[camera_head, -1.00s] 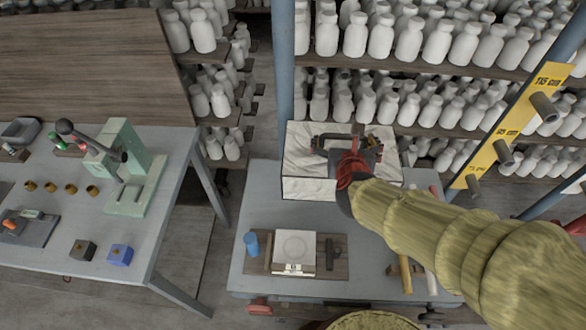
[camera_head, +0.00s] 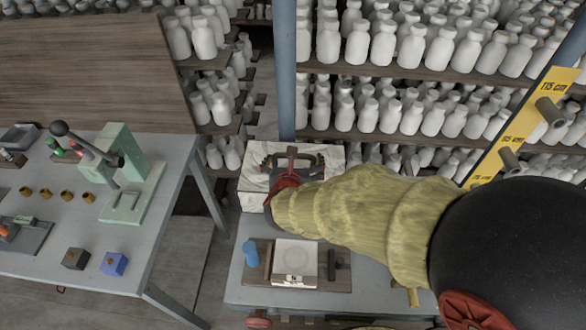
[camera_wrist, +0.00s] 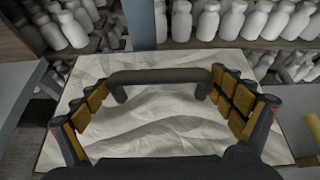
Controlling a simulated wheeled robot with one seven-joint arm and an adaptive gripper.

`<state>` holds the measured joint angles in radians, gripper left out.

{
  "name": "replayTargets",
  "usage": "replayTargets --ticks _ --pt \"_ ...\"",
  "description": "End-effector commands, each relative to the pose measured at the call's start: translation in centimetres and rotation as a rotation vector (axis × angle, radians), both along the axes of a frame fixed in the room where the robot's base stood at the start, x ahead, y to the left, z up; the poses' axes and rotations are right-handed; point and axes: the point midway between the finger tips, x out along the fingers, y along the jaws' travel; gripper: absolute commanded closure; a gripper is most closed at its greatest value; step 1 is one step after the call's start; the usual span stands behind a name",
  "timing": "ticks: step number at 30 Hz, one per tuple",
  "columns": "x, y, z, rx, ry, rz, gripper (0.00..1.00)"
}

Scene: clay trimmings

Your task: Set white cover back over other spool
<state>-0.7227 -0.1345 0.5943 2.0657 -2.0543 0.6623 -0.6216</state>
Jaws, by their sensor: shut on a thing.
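The white cover (camera_head: 254,190) is box-shaped with a creased, cloth-like surface and a dark handle on top. It is at the back left of the grey table in the head view, and its top (camera_wrist: 150,125) fills the middle of the wrist view. My gripper (camera_head: 292,165) is over its top, shut on the dark handle (camera_wrist: 160,76), with the padded fingers at the handle's two ends. I cannot tell whether the cover is lifted or resting. No spool shows; anything under the cover is hidden.
The grey table (camera_head: 238,285) holds a blue cup (camera_head: 250,254), a white square device (camera_head: 295,263) and a dark tool on a board. A blue post (camera_head: 286,75) and shelves of white bottles stand behind. A second table (camera_head: 150,235) with a green press (camera_head: 138,180) is at left.

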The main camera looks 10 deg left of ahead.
Motion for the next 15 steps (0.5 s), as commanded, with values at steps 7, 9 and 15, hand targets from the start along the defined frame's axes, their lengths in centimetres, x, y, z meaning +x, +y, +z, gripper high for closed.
replayTargets --ticks 7,9,15 --pt "0.0 0.2 -3.5 -0.002 0.001 0.001 0.53" --pt "0.0 0.2 -3.4 0.000 0.000 0.001 0.53" --pt "0.0 0.2 -3.3 0.000 0.000 0.001 0.53"
